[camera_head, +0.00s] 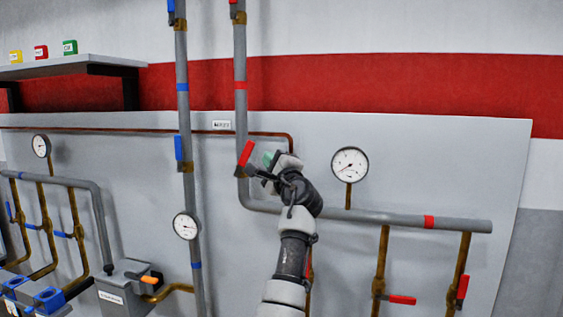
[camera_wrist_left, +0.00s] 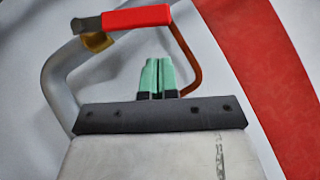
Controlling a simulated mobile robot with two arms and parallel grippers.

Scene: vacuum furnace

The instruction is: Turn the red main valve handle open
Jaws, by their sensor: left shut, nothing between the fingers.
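The red valve handle (camera_head: 245,154) sits on the grey vertical pipe left of my gripper in the head view, tilted with its upper end to the right. In the left wrist view the same red handle (camera_wrist_left: 137,17) lies across the top, its dark end at the brass valve body (camera_wrist_left: 97,41). My left gripper (camera_head: 268,158) is close to the right of the handle. Its green fingertips (camera_wrist_left: 157,75) are together with nothing between them. In the wrist view a gap shows between the fingertips and the handle. My right gripper is not in view.
A copper tube (camera_wrist_left: 188,62) bends down right behind the fingers. A pressure gauge (camera_head: 350,163) is to the right, and a blue-handled pipe (camera_head: 183,100) stands left. Other red handles (camera_head: 403,300) hang lower right. A shelf (camera_head: 70,64) is at upper left.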

